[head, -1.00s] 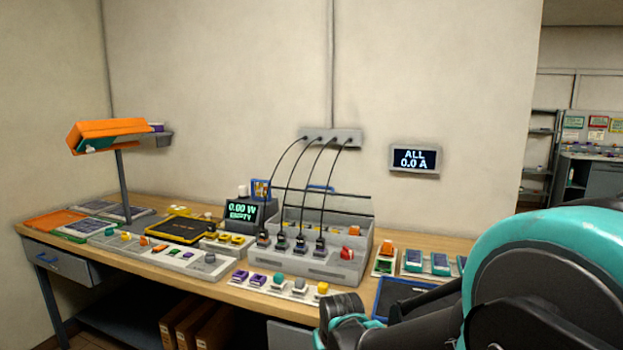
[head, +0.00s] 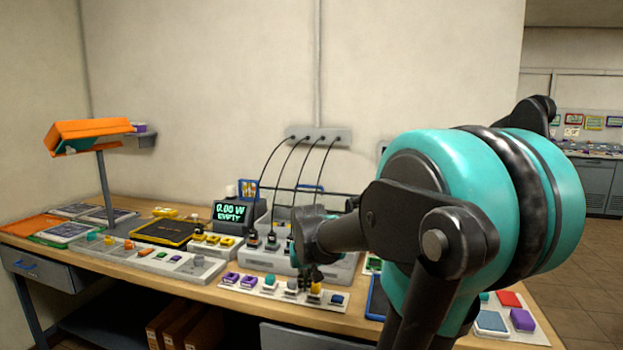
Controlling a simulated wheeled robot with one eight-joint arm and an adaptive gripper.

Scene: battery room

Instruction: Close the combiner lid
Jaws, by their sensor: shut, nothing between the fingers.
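The combiner (head: 345,272) is a grey box on the bench, with cables plugged into sockets along its front. Its lid (head: 338,194) stands open at the back, a see-through panel with a dark top edge and a blue handle (head: 312,187). My arm hides the combiner's right part and much of the lid. My gripper (head: 310,274) is small and dark, pointing down in front of the combiner, above the front strip of coloured parts. It is shut and empty, apart from the lid; whether it touches the box front cannot be told.
Several black cables arch from a wall strip (head: 318,134) into the combiner. A display (head: 231,212) reading "0.00 W EMPTY" stands to its left. A strip of coloured knobs (head: 268,284) lies along the bench's front edge. An orange lamp (head: 92,133) stands far left.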

